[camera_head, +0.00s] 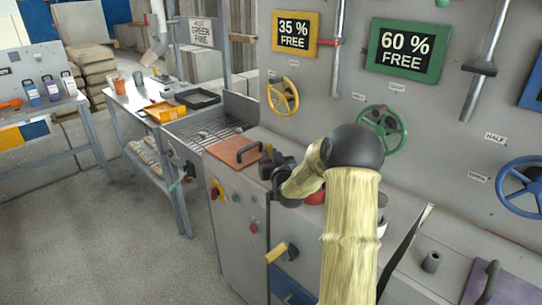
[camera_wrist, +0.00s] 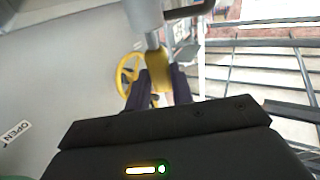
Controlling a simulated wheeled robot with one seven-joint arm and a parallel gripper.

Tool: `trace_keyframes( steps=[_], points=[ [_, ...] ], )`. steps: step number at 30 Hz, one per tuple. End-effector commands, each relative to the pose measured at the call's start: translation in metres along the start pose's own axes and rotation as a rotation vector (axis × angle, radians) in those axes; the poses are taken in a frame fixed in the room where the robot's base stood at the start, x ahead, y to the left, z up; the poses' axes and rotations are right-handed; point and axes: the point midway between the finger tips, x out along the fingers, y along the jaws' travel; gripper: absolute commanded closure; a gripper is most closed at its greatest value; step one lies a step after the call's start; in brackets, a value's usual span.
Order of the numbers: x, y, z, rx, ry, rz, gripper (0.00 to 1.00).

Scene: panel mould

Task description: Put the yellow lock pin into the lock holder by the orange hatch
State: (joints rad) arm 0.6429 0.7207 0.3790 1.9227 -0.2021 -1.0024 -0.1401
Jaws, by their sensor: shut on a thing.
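My gripper (camera_wrist: 156,92) is shut on the yellow lock pin, whose yellow block (camera_wrist: 158,72) shows between the dark fingers in the wrist view. A thin metal rod runs from the yellow block up to a grey cylinder (camera_wrist: 146,14) at the top edge, which looks like the lock holder. I cannot tell whether the rod is inside it or only in line with it. In the head view my gripper (camera_head: 268,166) is at the right edge of the orange hatch (camera_head: 226,156), which has a black handle.
A yellow wheel (camera_head: 283,97) and a green wheel (camera_head: 384,130) stand out from the wall panel behind. A yellow-handled knob (camera_head: 277,253) juts from the cabinet front. The floor at left is clear.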

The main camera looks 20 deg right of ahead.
Motion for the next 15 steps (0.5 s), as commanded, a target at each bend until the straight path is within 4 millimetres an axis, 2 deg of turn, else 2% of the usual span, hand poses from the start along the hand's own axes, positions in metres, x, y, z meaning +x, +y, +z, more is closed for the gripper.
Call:
trace_keyframes(
  steps=[6,15],
  points=[
    [0.0001,0.0,0.0045,0.0,0.001,0.0,1.0],
    [0.0001,0.0002,-0.0032,-0.001,0.001,0.0,1.0]
  ],
)
